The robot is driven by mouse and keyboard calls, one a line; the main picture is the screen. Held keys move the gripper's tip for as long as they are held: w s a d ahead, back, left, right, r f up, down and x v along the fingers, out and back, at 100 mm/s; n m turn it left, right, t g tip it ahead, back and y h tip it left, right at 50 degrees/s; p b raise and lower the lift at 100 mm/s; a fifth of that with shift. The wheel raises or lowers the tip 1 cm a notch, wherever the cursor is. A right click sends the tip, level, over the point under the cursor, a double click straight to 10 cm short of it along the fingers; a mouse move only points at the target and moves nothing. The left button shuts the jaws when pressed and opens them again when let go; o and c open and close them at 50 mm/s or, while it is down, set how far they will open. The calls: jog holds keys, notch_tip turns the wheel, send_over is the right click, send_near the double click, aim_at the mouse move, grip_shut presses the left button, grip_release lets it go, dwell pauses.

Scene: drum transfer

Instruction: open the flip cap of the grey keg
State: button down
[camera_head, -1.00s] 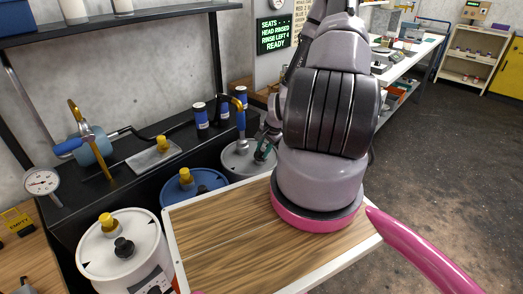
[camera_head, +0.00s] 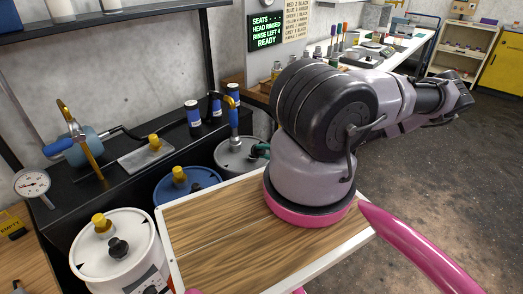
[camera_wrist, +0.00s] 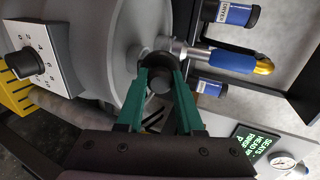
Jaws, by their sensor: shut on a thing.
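The grey keg (camera_head: 232,157) stands at the back of the row, behind the blue keg in the head view. A tap with a blue handle (camera_head: 233,116) rises from its top. My gripper (camera_head: 262,151) is at the right side of the keg's top, mostly hidden behind my arm. In the wrist view the keg's grey top (camera_wrist: 97,45) fills the upper left. My teal fingers (camera_wrist: 162,75) are closed around a dark round cap (camera_wrist: 159,84) at the keg's top. I cannot tell whether the cap is lifted.
A blue keg (camera_head: 204,178) and a white keg (camera_head: 140,230) stand nearer. A black bench (camera_head: 95,190) with a gauge (camera_head: 32,183) lies left. My wooden deck is bare in front. The wrist view shows the blue tap handle (camera_wrist: 232,61) close beside my fingers.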

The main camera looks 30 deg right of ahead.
jog(key=shift+s+d+f+t+y, duration=0.1)
jog(key=shift+s+f+t+y, duration=0.25)
jog(key=shift+t, duration=0.75)
jog(key=shift+s+d+f+t+y, duration=0.15)
jog(key=shift+f+t+y, duration=0.35)
jog(key=shift+t, duration=0.6)
jog(key=shift+s+d+f+t+y, duration=0.1)
jog(key=shift+s+f+t+y, duration=0.3)
jog(key=shift+t, duration=0.7)
jog(key=c, duration=0.5)
grip_release()
jog(key=shift+c, duration=0.2)
jog(key=shift+r, duration=0.15)
